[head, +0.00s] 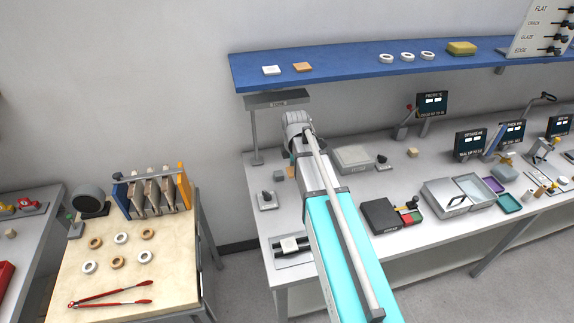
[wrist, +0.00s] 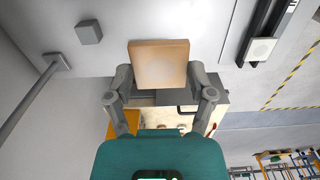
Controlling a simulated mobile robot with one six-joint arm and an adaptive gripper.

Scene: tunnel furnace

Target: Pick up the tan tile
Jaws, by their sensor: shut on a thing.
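The tan tile (wrist: 160,60) is between the two fingertips of my gripper (wrist: 161,76) in the wrist view. It is a square slab with a paler centre, and the fingers touch it on both sides. The gripper is shut on it. In the head view my arm reaches over the left end of the grey workbench and largely hides the gripper. A small tan patch (head: 292,172) beside the arm there may be the tile. I cannot tell the tile's exact height over the bench.
A grey block (wrist: 89,32) sits near the tile, by a thin post. The blue shelf (head: 350,68) above the arm bears a white tile (head: 271,70), an orange-tan tile (head: 303,67) and white rings. A black box (head: 380,217) stands right of the arm. A wooden table (head: 130,285) is at left.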

